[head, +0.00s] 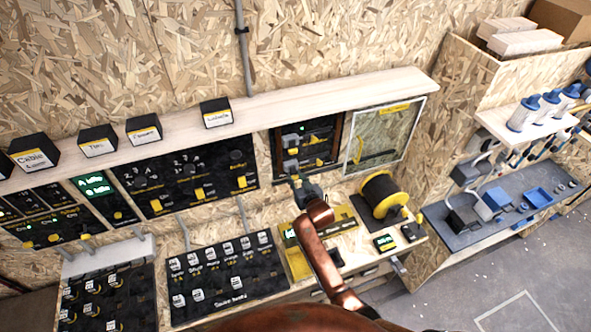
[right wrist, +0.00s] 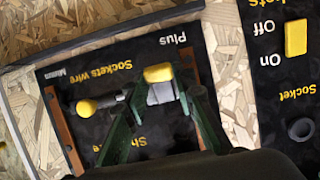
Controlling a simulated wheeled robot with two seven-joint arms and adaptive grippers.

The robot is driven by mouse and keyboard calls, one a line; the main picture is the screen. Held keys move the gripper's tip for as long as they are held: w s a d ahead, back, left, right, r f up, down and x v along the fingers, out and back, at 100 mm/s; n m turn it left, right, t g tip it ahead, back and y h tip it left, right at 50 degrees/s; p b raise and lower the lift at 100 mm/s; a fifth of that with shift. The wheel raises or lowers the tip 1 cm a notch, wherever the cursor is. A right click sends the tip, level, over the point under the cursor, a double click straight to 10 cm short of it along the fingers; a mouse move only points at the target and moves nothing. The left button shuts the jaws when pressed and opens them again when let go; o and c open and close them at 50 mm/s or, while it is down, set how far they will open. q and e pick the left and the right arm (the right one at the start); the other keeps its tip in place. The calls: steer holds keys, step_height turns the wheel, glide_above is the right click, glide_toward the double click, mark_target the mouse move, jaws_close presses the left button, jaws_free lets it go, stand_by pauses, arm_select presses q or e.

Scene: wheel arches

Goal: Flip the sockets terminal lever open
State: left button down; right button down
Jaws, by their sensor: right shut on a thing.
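The terminal panel (head: 321,143) is dark with brown side rails and hangs on the wall below the shelf. In the right wrist view, the panel (right wrist: 60,90) appears upside down and reads "Sockets wire", with "Plus" and "Minus". A grey terminal lever with a yellow tip (right wrist: 158,73) is between the green fingers of my right gripper (right wrist: 163,84), which is shut on it. A second yellow knob on a dark stem (right wrist: 86,107) sticks out beside it, apart from the fingers. In the head view my right gripper (head: 297,181) reaches the panel's lower part. My left gripper is not in view.
A black switch panel (head: 220,158) is left of the terminal panel; it also shows in the right wrist view (right wrist: 270,60). A glass-like framed board (head: 385,135) is on the right. Below stand a yellow-and-black cable spool (head: 383,190) and a bench with a labelled board (head: 225,265).

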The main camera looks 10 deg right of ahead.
mark_target(295, 177)
steer(key=g+p, duration=0.1)
steer(key=p, duration=0.2)
steer(key=r+g+p, duration=0.1)
steer(key=p, duration=0.2)
steer(key=r+g+p, duration=0.1)
steer(key=g+p, duration=0.1)
steer(key=p, duration=0.1)
steer(key=shift+s+r+h, duration=0.1)
steer(key=shift+s+h, duration=0.2)
steer(key=shift+r+g+p, duration=0.3)
steer(key=shift+g+p, duration=0.55)
steer(key=shift+g, duration=0.05)
steer(key=shift+s+r+g+h, duration=0.1)
steer(key=shift+r+g+h, duration=0.2)
steer(key=shift+g, duration=0.7)
steer(key=shift+r+g+h, duration=0.2)
steer(key=shift+r+g, duration=0.05)
steer(key=shift+g, duration=0.75)
steer(key=c, duration=1.6)
jaws_free()
steer(key=v, duration=1.2)
